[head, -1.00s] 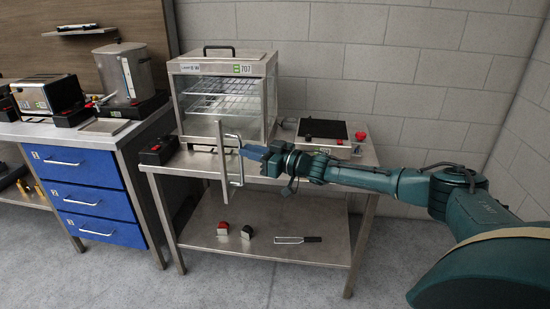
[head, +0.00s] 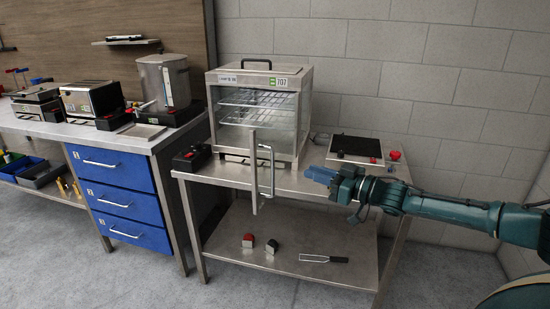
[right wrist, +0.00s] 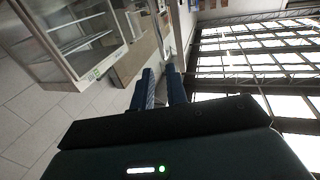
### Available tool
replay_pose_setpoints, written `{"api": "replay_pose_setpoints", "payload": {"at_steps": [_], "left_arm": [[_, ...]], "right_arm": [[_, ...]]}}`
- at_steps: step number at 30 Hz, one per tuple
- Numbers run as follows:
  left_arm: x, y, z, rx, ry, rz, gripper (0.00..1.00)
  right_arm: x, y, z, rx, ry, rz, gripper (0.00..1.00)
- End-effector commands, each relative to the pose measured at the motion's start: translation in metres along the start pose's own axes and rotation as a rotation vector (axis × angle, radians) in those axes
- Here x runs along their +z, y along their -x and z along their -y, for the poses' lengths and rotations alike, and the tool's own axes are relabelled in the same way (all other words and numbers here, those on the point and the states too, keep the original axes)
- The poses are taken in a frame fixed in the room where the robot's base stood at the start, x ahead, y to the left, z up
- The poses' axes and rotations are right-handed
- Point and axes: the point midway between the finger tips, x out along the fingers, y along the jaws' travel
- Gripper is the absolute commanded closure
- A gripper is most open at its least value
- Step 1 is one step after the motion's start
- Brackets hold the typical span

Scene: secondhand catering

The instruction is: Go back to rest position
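My right gripper (head: 322,175) reaches in from the right, in front of the metal table. Its blue fingers (right wrist: 160,90) stand apart in the right wrist view, with nothing between them. The glass display cabinet (head: 260,104) marked 707 stands on the table and also shows at the upper left of the right wrist view (right wrist: 75,40). Its door (head: 253,172) is swung open toward me, with a long handle (head: 271,170) on it. The gripper is to the right of the handle and apart from it. My left gripper is in neither view.
A hotplate (head: 356,148) stands on the table's right side, behind my gripper. A black box with a red knob (head: 192,158) is at the left. The lower shelf (head: 290,240) holds small items. A blue drawer unit (head: 115,180) stands left. Grey floor is free in front.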

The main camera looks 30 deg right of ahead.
Motion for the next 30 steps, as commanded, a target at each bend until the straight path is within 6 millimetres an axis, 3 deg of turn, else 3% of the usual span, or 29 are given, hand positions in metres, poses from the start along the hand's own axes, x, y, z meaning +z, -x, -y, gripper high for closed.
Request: {"api": "replay_pose_setpoints", "payload": {"at_steps": [5,8,11,15,21,25,30], "left_arm": [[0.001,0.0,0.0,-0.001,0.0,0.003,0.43],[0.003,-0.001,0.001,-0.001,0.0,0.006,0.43],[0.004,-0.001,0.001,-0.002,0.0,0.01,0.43],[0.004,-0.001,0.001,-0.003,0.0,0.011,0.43],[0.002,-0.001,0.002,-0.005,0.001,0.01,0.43],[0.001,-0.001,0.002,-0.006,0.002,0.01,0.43],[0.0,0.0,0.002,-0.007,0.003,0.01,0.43]], "right_arm": [[0.003,-0.002,0.003,-0.004,-0.002,0.003,0.85],[0.02,-0.01,0.021,-0.025,-0.01,0.022,0.85],[0.055,-0.023,0.062,-0.067,-0.021,0.057,0.85],[0.116,-0.036,0.148,-0.128,-0.044,0.113,0.85],[0.178,-0.023,0.266,-0.131,-0.083,0.183,0.85],[0.203,0.002,0.314,-0.061,-0.108,0.25,0.85],[0.233,0.05,0.342,0.079,-0.121,0.391,0.85]]}}
